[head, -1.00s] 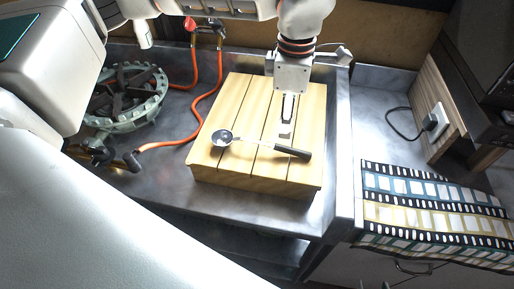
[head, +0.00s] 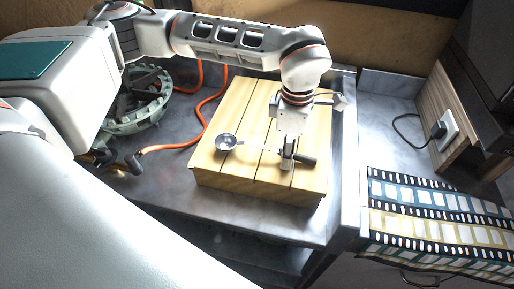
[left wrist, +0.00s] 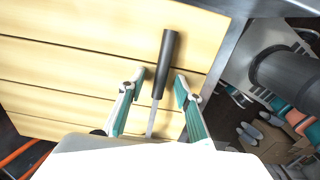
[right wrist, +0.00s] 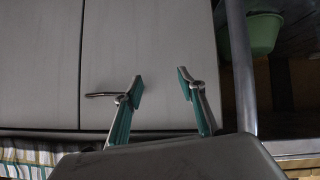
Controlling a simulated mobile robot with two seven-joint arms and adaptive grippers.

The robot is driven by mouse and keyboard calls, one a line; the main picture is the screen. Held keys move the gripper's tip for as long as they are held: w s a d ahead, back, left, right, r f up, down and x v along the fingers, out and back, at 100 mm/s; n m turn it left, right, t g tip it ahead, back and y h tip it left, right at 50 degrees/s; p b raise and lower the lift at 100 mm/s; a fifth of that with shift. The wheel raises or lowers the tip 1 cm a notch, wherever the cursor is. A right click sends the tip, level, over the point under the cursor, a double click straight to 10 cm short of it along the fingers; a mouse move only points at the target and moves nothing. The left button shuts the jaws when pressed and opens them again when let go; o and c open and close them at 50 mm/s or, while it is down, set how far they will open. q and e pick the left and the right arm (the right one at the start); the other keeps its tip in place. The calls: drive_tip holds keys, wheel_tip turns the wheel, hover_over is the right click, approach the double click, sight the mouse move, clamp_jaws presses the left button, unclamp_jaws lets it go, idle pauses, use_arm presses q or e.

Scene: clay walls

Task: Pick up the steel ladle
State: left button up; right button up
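The steel ladle lies on a slatted wooden board (head: 235,175), its round bowl (head: 226,142) to the left and its black handle (head: 304,159) to the right. My left gripper (head: 287,165) is low over the handle end. In the left wrist view the left gripper (left wrist: 157,88) is open, with the ladle's black handle (left wrist: 166,60) and thin steel shaft (left wrist: 152,122) between its fingers and a gap on each side. Whether the fingertips touch the board is unclear. My right gripper (right wrist: 161,84) is open and empty in the right wrist view, facing cabinet doors.
A gas burner ring (head: 140,98) with an orange hose (head: 178,147) stands left of the board. A film-strip patterned cloth (head: 435,210) lies at the right. A socket with a black cable (head: 440,130) is behind it. In the right wrist view, a green bucket (right wrist: 263,33) shows.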

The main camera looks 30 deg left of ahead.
use_arm(q)
clamp_jaws()
drive_tip(key=shift+r, duration=0.1)
